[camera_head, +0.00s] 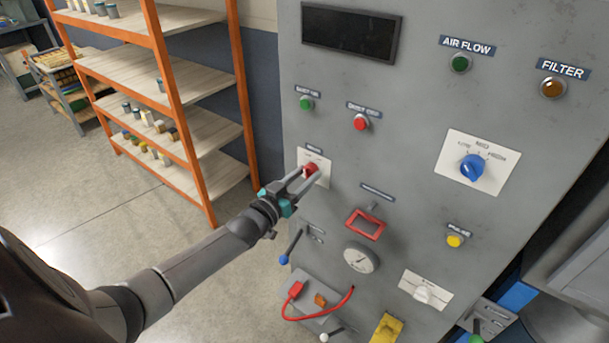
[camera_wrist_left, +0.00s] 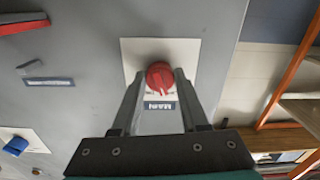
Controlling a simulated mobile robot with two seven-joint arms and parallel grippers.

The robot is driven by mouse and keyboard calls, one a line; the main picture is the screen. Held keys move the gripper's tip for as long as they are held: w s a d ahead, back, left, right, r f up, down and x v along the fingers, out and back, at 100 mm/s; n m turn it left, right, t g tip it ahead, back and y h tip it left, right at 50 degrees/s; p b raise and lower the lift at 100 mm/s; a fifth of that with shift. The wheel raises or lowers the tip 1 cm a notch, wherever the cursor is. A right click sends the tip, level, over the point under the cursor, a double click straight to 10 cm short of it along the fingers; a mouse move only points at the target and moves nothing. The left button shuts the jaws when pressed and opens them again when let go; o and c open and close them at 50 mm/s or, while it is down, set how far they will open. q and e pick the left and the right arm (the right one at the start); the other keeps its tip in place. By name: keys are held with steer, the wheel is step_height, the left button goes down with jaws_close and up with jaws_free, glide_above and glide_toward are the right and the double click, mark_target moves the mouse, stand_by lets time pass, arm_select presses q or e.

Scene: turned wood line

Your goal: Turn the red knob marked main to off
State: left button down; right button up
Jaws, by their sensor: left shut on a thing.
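The red knob (camera_head: 310,169) sits on a white plate (camera_head: 322,158) at the left edge of the grey control panel. In the left wrist view the red knob (camera_wrist_left: 160,75) shows on its white plate (camera_wrist_left: 190,50), with a dark label (camera_wrist_left: 160,105) reading MAIN. My left gripper (camera_head: 307,174) reaches the knob from the lower left. In the left wrist view its two fingers (camera_wrist_left: 160,78) stand on either side of the knob and are shut on it. The off mark cannot be read. My right gripper is not in view.
An orange-framed shelf (camera_head: 170,80) stands to the left.

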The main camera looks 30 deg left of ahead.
arm_select(q)
steer(key=shift+n, duration=1.1)
steer(key=shift+c, duration=2.1)
jaws_free()
steer(key=s+a+p, duration=0.1)
steer(key=s, duration=1.4)
steer(key=shift+s, duration=0.15)
steer(key=shift+a, duration=0.1)
